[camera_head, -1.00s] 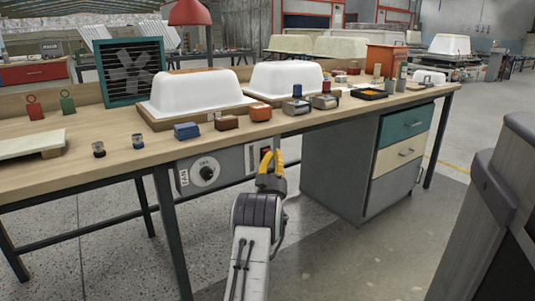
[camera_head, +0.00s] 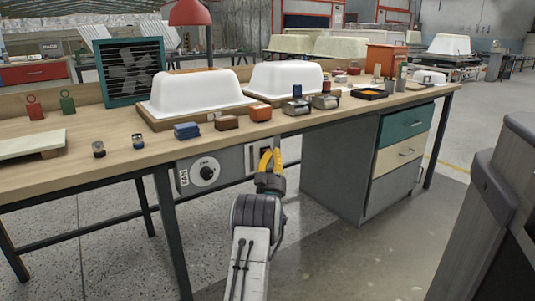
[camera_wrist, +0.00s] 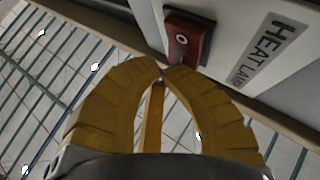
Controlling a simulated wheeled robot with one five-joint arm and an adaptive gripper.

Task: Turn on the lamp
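A red heat-lamp switch (camera_wrist: 185,40) sits on a pale panel labelled HEAT LAMP (camera_wrist: 262,52) in the wrist view. My gripper (camera_wrist: 162,72) has yellow fingers whose tips meet just below the switch's lower left edge, with nothing seen between them. Whether they touch the switch cannot be told. In the head view my gripper (camera_head: 271,151) is in front of the switch panel (camera_head: 251,157) under the bench edge and partly covers it. A red lamp shade (camera_head: 190,13) hangs above the bench at the top; no glow shows.
The wooden bench (camera_head: 70,165) holds white tub shells (camera_head: 195,92), a fan (camera_head: 131,72) and several small blocks. A FAN dial (camera_head: 206,172) is left of my gripper. A drawer cabinet (camera_head: 340,165) stands right. Open floor lies in front.

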